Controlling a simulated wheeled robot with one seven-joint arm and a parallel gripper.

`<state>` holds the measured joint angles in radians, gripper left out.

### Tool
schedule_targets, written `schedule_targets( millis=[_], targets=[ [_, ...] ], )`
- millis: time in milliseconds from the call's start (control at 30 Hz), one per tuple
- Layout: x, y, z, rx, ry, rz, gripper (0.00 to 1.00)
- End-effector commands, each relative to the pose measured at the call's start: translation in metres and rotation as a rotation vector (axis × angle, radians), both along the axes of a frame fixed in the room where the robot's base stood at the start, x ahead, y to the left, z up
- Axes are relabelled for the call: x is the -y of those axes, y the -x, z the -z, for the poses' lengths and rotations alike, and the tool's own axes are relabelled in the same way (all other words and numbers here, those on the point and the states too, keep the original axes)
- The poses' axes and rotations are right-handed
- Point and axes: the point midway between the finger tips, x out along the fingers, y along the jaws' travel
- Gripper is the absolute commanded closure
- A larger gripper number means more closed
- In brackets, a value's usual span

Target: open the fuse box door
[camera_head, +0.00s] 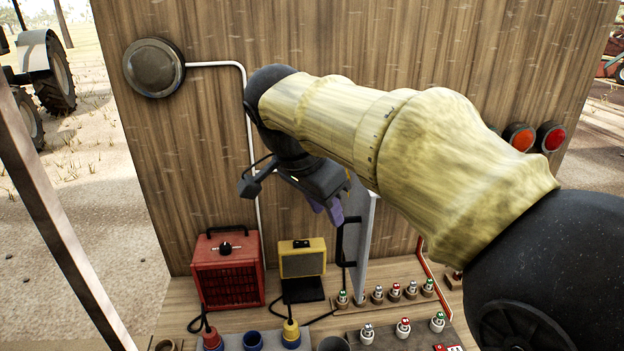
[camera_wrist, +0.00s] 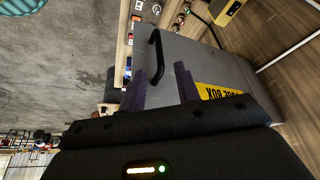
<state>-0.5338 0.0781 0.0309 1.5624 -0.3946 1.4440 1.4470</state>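The fuse box door (camera_head: 365,235) is a pale grey panel seen at a steep angle in the head view, standing out from the wooden wall. The wrist view shows its grey face (camera_wrist: 205,62) with a black bar handle (camera_wrist: 157,58) and a yellow label (camera_wrist: 218,91), upside down. The handle also shows in the head view (camera_head: 343,245). My gripper (camera_head: 331,212) is up at the door's left, its purple fingers pointing down. In the wrist view my gripper (camera_wrist: 158,82) is open and empty, with the handle just beyond the fingertips. My arm hides the box's upper part; its inside is not visible.
A red heater-like box (camera_head: 228,270) and a yellow lamp (camera_head: 302,262) stand on the wooden shelf. Several fuses (camera_head: 377,294) stand in front of the door. A round dark wall fixture (camera_head: 154,68) and signal lights (camera_head: 519,137) are mounted higher up.

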Motion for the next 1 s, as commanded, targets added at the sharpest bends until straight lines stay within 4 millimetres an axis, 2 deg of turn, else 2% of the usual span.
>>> schedule_targets(
  millis=[200, 400, 1000],
  targets=[
    [-0.012, 0.010, -0.038, 0.004, -0.002, -0.004, 0.68],
    [-0.019, 0.016, -0.061, 0.001, 0.000, -0.001, 0.68],
    [-0.020, 0.018, -0.066, 0.001, 0.001, 0.000, 0.68]
  ],
)
